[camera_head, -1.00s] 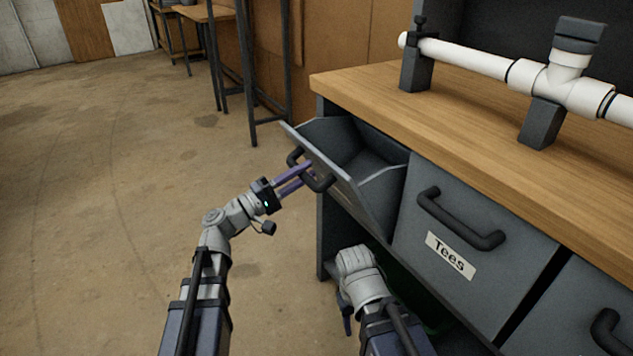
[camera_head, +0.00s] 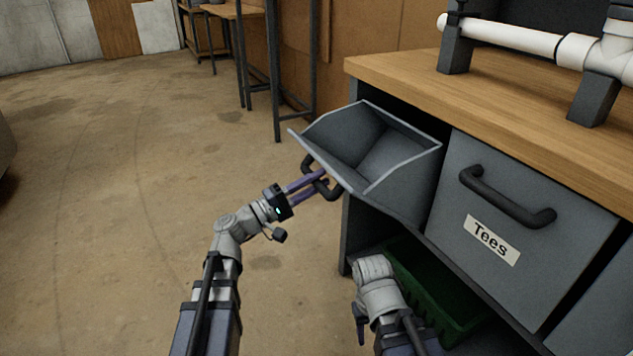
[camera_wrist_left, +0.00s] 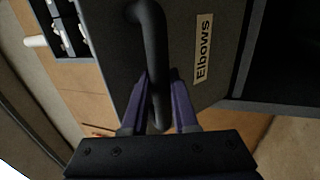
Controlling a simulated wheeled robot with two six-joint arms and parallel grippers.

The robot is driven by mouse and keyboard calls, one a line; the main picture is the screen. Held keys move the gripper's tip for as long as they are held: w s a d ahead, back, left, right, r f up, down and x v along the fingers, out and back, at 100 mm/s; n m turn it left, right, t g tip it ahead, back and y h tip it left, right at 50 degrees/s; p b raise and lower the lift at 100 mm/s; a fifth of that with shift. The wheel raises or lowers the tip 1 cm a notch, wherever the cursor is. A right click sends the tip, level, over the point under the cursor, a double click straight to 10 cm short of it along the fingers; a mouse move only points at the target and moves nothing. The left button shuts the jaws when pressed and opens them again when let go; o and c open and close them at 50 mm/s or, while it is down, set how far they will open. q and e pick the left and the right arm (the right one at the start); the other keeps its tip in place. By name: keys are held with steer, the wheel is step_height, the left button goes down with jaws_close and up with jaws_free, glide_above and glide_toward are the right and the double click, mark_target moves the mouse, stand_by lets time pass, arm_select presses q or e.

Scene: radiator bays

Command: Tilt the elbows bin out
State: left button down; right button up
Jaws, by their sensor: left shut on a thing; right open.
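The elbows bin (camera_head: 405,190) is a grey bin tilted out of the bench front in the head view, with its inside showing empty. Its label "Elbows" (camera_wrist_left: 203,52) reads in the left wrist view. My left gripper (camera_head: 322,178) is shut on the bin's dark bar handle (camera_head: 333,190). In the left wrist view the purple fingers (camera_wrist_left: 160,100) stand on either side of the handle (camera_wrist_left: 154,60). My right gripper (camera_head: 361,325) hangs low in front of the bench, mostly hidden behind its own wrist, and touches nothing that I can see.
The shut tees bin (camera_head: 540,220) is right of the elbows bin. A wooden worktop (camera_head: 500,105) above carries a white pipe (camera_head: 510,35) on dark supports. A green crate (camera_head: 432,290) sits on the low shelf.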

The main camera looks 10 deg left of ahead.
arm_select(q)
steer(key=shift+s+f, duration=0.1)
steer(key=shift+f, duration=0.1)
steer(key=c, duration=0.7)
jaws_free()
steer(key=shift+a, duration=0.1)
steer(key=b+v, duration=0.2)
steer(key=v, duration=0.5)
steer(key=shift+s+a+f, duration=0.15)
steer(key=shift+s+a, duration=0.05)
